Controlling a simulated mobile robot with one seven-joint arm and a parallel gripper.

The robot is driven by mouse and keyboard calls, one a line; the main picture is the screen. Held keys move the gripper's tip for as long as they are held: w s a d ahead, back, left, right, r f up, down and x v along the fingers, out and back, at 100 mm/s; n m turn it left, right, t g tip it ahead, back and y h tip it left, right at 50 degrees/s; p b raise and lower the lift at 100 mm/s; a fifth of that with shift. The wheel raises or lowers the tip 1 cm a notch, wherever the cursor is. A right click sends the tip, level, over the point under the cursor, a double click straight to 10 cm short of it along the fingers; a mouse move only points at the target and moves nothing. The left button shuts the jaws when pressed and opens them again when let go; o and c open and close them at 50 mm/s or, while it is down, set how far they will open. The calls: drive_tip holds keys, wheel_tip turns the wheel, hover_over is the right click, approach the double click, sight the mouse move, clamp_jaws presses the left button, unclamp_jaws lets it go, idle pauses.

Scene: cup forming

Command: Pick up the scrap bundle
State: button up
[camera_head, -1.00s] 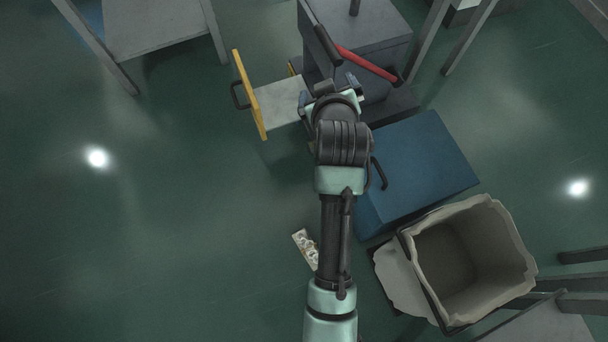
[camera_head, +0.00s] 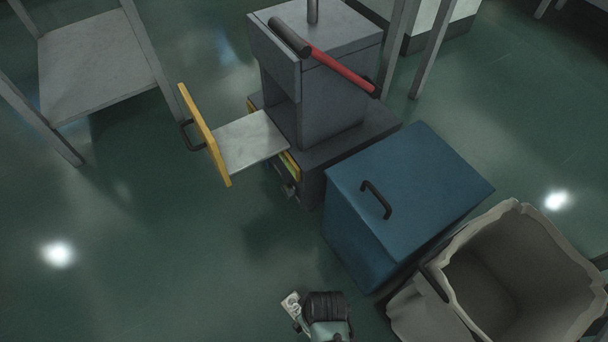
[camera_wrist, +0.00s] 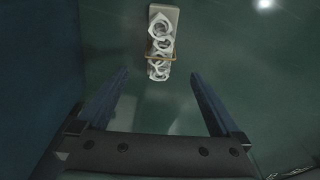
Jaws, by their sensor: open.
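The scrap bundle (camera_wrist: 160,42) lies on the green floor in the wrist view, a pale strip with ring-shaped cut-outs and a tan band around it. It is ahead of my open gripper (camera_wrist: 158,85), roughly centred between the two fingers and beyond their tips, not touching them. In the head view only a small pale part of the bundle (camera_head: 291,304) shows at the bottom, beside my arm, which hides the rest. The gripper's fingers are hidden in the head view.
A blue box (camera_head: 400,200) with a black handle stands right of the bundle. A lined bin (camera_head: 455,265) is further right. A grey machine (camera_head: 330,100) with a red-handled lever and a yellow-edged tray (camera_head: 250,142) stands behind. The floor (camera_head: 160,240) at left is clear.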

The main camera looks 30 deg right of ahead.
sight(290, 304)
drive_tip(key=f+b, duration=0.2)
drive_tip(key=f, duration=0.1)
drive_tip(key=f+b, duration=0.1)
drive_tip(key=f, duration=0.1)
drive_tip(key=shift+w+f, duration=0.15)
drive_tip(key=shift+w, duration=0.25)
drive_tip(key=f+b, duration=0.5)
drive_tip(key=shift+w+a+f, duration=0.1)
drive_tip(key=shift+w+a, duration=0.15)
drive_tip(key=shift+w, duration=0.15)
drive_tip(key=shift+c, duration=0.2)
drive_tip(key=c, duration=1.5)
